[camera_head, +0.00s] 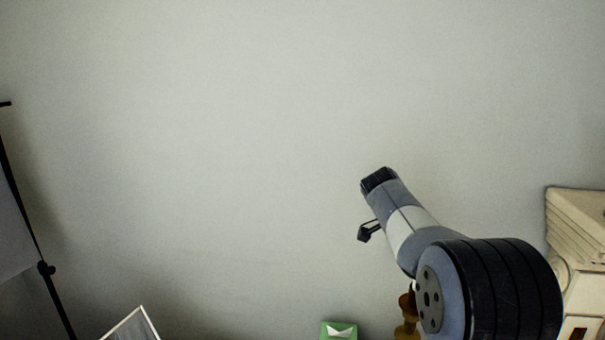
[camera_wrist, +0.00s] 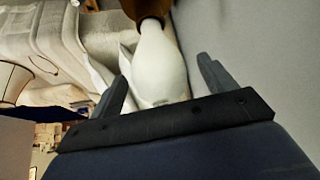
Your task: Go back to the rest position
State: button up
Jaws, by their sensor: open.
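My gripper (camera_wrist: 160,68) shows in the wrist view with its two grey fingers spread wide apart. A white rounded object (camera_wrist: 158,65) with a brown top appears between and beyond the fingers. I see no finger closed on it, and its distance from them cannot be told. In the head view my arm rises from the lower right toward the upper left, in front of the plain wall. The fingers cannot be made out clearly there.
The pale wall (camera_head: 220,120) fills most of the head view. A black stand (camera_head: 46,269) is at left, a white-edged frame (camera_head: 135,328) at lower left. A green box (camera_head: 338,331), a brown turned object (camera_head: 407,318) and beige furniture (camera_head: 580,225) are lower right. Pale fabric (camera_wrist: 45,40) lies upper left.

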jog(key=shift+x, duration=0.95)
jog(key=shift+n+t+b, duration=0.3)
jog(key=shift+n+b, duration=0.1)
jog(key=shift+n, duration=0.1)
jog(key=shift+a+r+n+t+b, duration=0.1)
jog(key=shift+n+t+b, duration=0.35)
jog(key=shift+n, duration=0.35)
jog(key=n+t+y, duration=0.1)
jog(key=n+t, duration=0.1)
jog(key=n, duration=0.1)
jog(key=shift+r+n, duration=0.1)
jog(key=shift+n, duration=0.3)
jog(key=n+t+y, duration=0.1)
jog(key=n+y, duration=0.1)
jog(key=n, duration=0.1)
jog(key=shift+w+n, duration=0.1)
jog(key=shift+n, duration=0.2)
jog(key=shift+n+t+y, duration=0.55)
jog(key=shift+n+y, duration=0.15)
jog(key=shift+n, duration=0.7)
jog(key=shift+a+n, duration=0.1)
jog(key=shift+n, duration=0.2)
